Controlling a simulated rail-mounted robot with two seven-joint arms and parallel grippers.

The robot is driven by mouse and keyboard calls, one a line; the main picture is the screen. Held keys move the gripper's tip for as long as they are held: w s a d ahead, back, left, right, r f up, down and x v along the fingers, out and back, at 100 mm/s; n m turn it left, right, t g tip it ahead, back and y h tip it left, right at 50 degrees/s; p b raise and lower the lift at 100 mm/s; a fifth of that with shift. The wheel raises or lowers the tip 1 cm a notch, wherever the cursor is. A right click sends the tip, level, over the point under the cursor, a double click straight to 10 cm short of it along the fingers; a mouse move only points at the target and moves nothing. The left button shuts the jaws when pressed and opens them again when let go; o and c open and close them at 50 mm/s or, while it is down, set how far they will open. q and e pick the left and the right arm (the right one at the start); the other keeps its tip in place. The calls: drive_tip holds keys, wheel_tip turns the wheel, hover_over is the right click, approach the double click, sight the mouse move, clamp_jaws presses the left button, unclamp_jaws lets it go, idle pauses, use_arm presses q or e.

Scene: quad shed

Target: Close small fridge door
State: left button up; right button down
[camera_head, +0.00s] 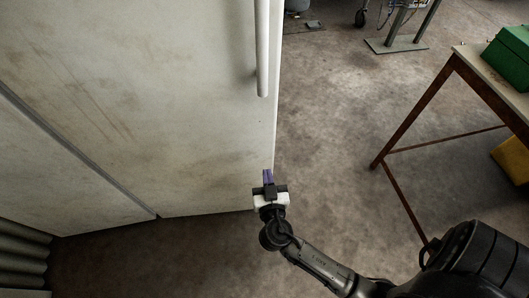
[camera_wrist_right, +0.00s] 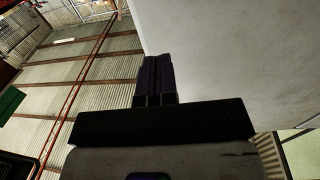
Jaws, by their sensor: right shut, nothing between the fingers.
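The small fridge's white, stained door (camera_head: 180,110) fills the upper left of the head view. Its long vertical handle (camera_head: 262,50) is near the door's right edge. A grey seam runs between the door and a white panel (camera_head: 60,170) to the left. The head view does not settle how far the door stands open. My right gripper (camera_head: 268,176) has purple fingers and is shut and empty, at the door's lower right edge; contact is unclear. In the right wrist view its fingers (camera_wrist_right: 154,80) lie beside the pale door surface (camera_wrist_right: 235,55). My left gripper is out of view.
A rusty-legged table (camera_head: 455,62) with a green box (camera_head: 507,55) stands at the right, a yellow object (camera_head: 512,158) below it. A wheeled metal stand (camera_head: 397,44) is at the back. The concrete floor (camera_head: 330,130) between door and table is clear.

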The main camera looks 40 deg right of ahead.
sight(263, 146)
drive_tip(key=b+x, duration=0.1)
drive_tip(key=x, duration=0.7)
drive_tip(key=shift+w+d+b, duration=0.1)
drive_tip(key=shift+b, duration=0.3)
